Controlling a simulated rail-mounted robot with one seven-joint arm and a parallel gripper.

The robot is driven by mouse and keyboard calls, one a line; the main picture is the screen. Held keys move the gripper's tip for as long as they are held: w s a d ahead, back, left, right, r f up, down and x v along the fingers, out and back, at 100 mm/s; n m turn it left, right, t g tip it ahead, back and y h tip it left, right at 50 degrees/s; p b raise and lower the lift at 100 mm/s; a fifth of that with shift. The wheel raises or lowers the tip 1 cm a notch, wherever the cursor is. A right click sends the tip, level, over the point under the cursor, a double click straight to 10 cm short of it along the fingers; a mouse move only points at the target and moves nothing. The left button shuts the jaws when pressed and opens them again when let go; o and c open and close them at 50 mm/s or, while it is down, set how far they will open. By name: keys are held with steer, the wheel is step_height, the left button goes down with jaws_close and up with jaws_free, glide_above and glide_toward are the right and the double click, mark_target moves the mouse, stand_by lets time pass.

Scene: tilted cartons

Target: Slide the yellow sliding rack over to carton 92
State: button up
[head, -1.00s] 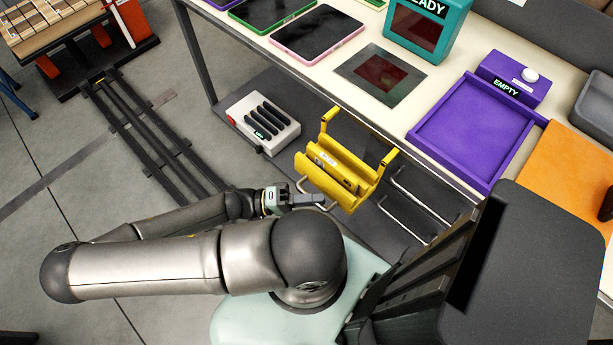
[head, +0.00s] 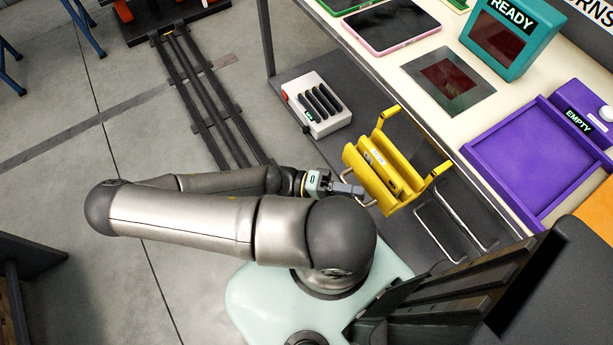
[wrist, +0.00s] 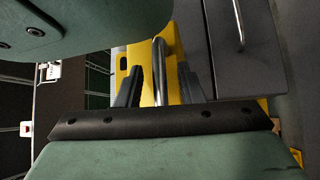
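The yellow sliding rack (head: 382,176) hangs at the front edge of the workbench in the head view, with a metal handle on its near side. My gripper (head: 352,190) is at that handle. In the wrist view, the rack's yellow face (wrist: 148,92) lies behind a metal handle bar (wrist: 160,65). The bar runs between the two dark fingers of my gripper (wrist: 160,82), which stand apart with a gap on each side of it. I cannot make out carton 92 in any view.
The workbench carries a purple tray (head: 535,155), a teal READY box (head: 512,35) and a pink-edged tablet (head: 397,27). A grey slotted unit (head: 317,104) sits on the lower shelf. Metal handles (head: 440,232) show right of the rack. Floor rails (head: 205,90) run at left.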

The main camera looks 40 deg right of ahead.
steer(key=b+v, duration=0.1)
steer(key=v, duration=1.6)
steer(key=shift+w+b, duration=0.15)
steer(key=shift+b, duration=0.2)
